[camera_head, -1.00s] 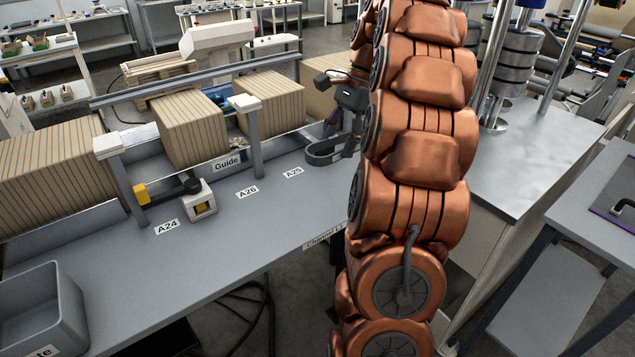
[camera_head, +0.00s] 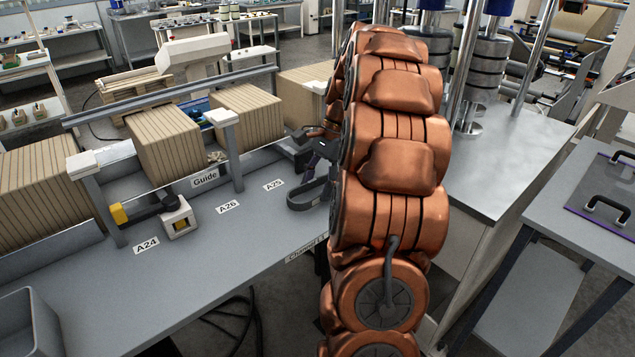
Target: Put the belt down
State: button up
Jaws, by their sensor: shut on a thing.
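A dark grey belt loop (camera_head: 300,204) is at the right part of the grey bench (camera_head: 215,262), just right of the last white floor-style label (camera_head: 273,184). My gripper (camera_head: 318,168) is above the loop and shut on the belt at its upper right side. My copper-coloured arm hides part of the gripper and the belt's right end. I cannot tell whether the belt's lower edge touches the bench top.
Brown kraft stacks (camera_head: 165,142) stand behind a rail with posts (camera_head: 225,150). A grey bin (camera_head: 28,325) is at the front left. The bench front between them is clear.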

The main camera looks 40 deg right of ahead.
jog(key=shift+f, duration=0.2)
jog(key=o, duration=1.2)
